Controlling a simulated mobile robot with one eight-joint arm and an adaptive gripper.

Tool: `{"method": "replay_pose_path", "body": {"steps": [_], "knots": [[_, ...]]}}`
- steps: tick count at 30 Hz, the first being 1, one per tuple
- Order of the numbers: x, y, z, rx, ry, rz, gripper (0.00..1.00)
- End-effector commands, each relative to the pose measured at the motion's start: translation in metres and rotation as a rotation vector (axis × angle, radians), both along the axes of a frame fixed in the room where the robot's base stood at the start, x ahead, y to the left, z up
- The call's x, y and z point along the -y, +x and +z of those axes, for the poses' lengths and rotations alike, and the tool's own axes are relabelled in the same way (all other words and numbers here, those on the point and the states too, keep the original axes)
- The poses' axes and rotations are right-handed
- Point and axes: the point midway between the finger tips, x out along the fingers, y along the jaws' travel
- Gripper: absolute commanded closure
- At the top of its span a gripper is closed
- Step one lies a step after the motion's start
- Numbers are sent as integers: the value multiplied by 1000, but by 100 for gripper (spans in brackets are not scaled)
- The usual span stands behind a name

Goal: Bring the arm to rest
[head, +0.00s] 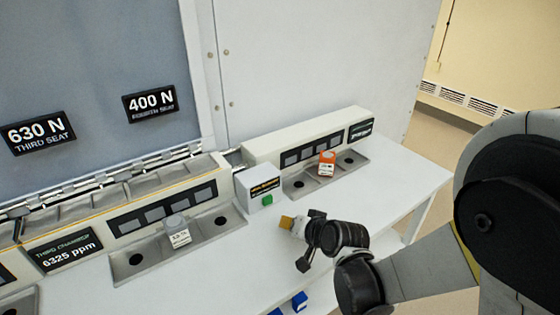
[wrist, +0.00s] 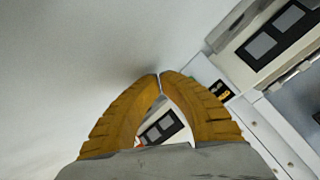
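My gripper (head: 287,222) is above the white bench in the head view, its yellow fingers pointing left toward the grey box with the green button. In the wrist view my gripper (wrist: 160,76) has its two ribbed yellow fingertips meeting, with nothing visible between the tips. A small gap shows lower down between the fingers, and a panel with dark windows is seen through it. My arm reaches in from the right, bent at the elbow.
A grey box (head: 260,187) with a green button (head: 267,199) stands near my gripper. An orange block (head: 327,160) and a grey labelled block (head: 178,232) sit on metal plates. Blue pieces (head: 299,301) lie low in front. The bench's right part (head: 405,180) is clear.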

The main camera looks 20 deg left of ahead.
Motion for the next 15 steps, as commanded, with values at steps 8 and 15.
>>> {"method": "replay_pose_path", "body": {"steps": [8, 15], "knots": [[34, -1, 27, 2, -50, -30, 100], [137, -30, 88, -4, -204, -116, 100]]}}
